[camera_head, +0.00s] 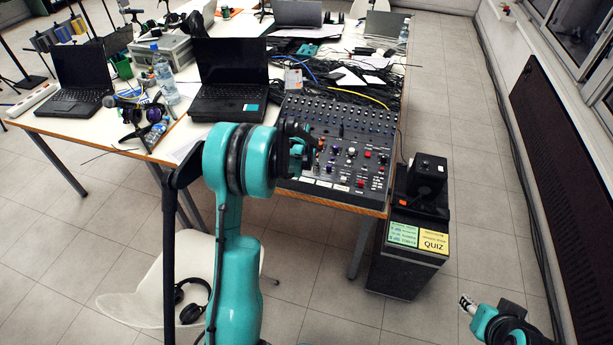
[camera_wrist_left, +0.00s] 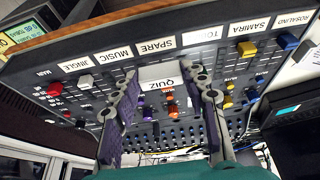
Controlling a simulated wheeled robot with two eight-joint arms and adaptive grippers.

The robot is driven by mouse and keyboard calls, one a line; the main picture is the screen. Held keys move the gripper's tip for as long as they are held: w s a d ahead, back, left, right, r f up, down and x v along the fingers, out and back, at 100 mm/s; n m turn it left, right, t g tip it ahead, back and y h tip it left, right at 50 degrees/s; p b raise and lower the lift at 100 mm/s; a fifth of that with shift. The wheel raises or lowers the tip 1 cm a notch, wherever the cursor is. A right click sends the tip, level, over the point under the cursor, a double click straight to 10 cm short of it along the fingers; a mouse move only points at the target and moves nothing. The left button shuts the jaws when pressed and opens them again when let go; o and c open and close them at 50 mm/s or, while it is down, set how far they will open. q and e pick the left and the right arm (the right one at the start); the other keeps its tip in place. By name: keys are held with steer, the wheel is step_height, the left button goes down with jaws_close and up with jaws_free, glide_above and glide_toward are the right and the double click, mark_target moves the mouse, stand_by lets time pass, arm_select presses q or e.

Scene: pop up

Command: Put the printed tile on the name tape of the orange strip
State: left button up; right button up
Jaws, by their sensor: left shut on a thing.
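The mixing desk (camera_head: 345,125) lies at the table's front right corner. In the left wrist view, white name tapes run along its near edge, including MUSIC (camera_wrist_left: 108,55), SPARE (camera_wrist_left: 155,46) and SAMIRA (camera_wrist_left: 249,28). My left gripper (camera_head: 303,150) is over the desk's left part. In the wrist view, its fingers (camera_wrist_left: 162,76) are shut on a white printed tile (camera_wrist_left: 160,73) reading QUIZ. The tile appears close to the SPARE tape; any contact is unclear. Orange knobs (camera_wrist_left: 172,109) show between the fingers. My right gripper (camera_head: 467,303) is at the lower right, its opening unclear.
A black box (camera_head: 405,262) with a yellow QUIZ sign (camera_head: 434,243) stands right of the table, with a dark device (camera_head: 427,178) on top. A laptop (camera_head: 229,75) stands behind the left arm.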

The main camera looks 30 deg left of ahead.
mark_target(308, 178)
arm_select(q)
step_height(308, 178, down, 4)
steer(key=shift+r+b, duration=0.1)
steer(key=shift+b, duration=0.5)
steer(key=shift+r, duration=0.1)
steer(key=o, duration=0.4)
steer(key=shift+f, duration=0.25)
steer(key=o, duration=0.4)
steer(key=shift+r, duration=0.2)
